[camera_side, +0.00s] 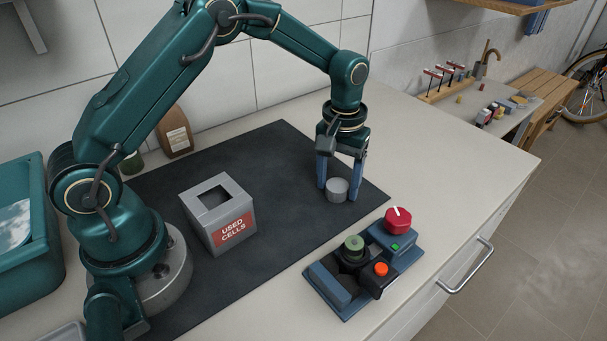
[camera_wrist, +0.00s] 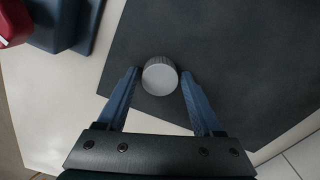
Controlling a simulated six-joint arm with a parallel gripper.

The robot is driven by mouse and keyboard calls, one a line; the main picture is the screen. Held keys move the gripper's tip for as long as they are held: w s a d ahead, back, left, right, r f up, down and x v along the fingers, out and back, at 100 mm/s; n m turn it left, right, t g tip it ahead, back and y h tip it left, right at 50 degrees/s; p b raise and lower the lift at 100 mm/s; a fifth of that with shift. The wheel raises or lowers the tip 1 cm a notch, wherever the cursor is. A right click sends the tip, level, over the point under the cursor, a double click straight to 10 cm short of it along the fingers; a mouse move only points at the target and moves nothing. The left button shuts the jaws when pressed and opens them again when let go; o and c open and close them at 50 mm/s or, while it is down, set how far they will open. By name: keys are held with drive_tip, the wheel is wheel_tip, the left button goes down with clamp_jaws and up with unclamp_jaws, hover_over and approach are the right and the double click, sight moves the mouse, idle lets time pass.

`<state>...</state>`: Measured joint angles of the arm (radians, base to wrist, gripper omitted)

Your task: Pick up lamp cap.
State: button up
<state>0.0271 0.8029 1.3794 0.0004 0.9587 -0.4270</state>
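The lamp cap, a small light grey cylinder (camera_side: 338,190), stands on the dark mat near its right corner. In the wrist view the cap (camera_wrist: 160,76) shows its round top between the fingertips. My gripper (camera_side: 338,190) points down over the cap, with one blue finger on each side. In the wrist view my gripper (camera_wrist: 160,72) is open, and gaps show between the cap and the fingers. In the side view I cannot tell whether the right finger touches the cap.
A grey box labelled "USED CELLS" (camera_side: 222,222) stands on the mat (camera_side: 285,240). A blue control unit with a red knob (camera_side: 398,220), green and orange buttons sits right of the mat. A teal basin (camera_side: 30,260) is at the left. The mat between box and cap is clear.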

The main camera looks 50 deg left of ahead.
drive_tip(key=c, duration=0.9)
drive_tip(key=shift+o, duration=0.2)
drive_tip(key=shift+r, duration=0.1)
